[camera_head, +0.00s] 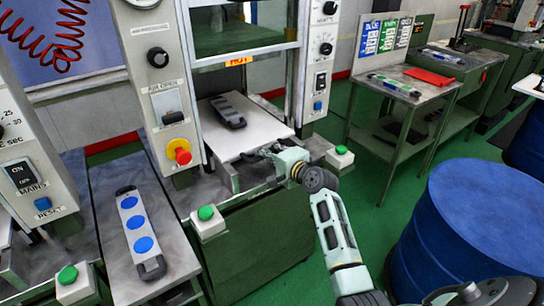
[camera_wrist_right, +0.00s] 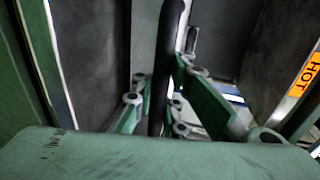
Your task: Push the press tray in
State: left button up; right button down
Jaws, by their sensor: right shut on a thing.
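The press tray (camera_head: 258,136) is a pale flat plate sticking out of the front of the middle press. A dark mould (camera_head: 228,111) lies on it, towards the back left. My right gripper (camera_head: 262,155) is at the tray's front edge, low and to the right. In the right wrist view, its fingers (camera_wrist_right: 165,95) are shut on a black bar-like handle (camera_wrist_right: 168,50). The handle's ends are not clear there. My left gripper is not in view.
The press frame has a red emergency knob (camera_head: 179,152) and green buttons (camera_head: 206,213) beside the tray. A mould with blue discs (camera_head: 136,225) lies on the left bench. A side table (camera_head: 411,84) and a blue drum (camera_head: 470,225) stand at the right. Green floor lies between.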

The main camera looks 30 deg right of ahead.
jog(key=shift+r, duration=0.1)
jog(key=c, duration=1.8)
grip_release()
jog(key=shift+s, duration=0.15)
jog(key=shift+c, duration=0.2)
jog(key=shift+o, duration=0.4)
jog(key=v, duration=1.2)
jog(key=shift+d, duration=0.1)
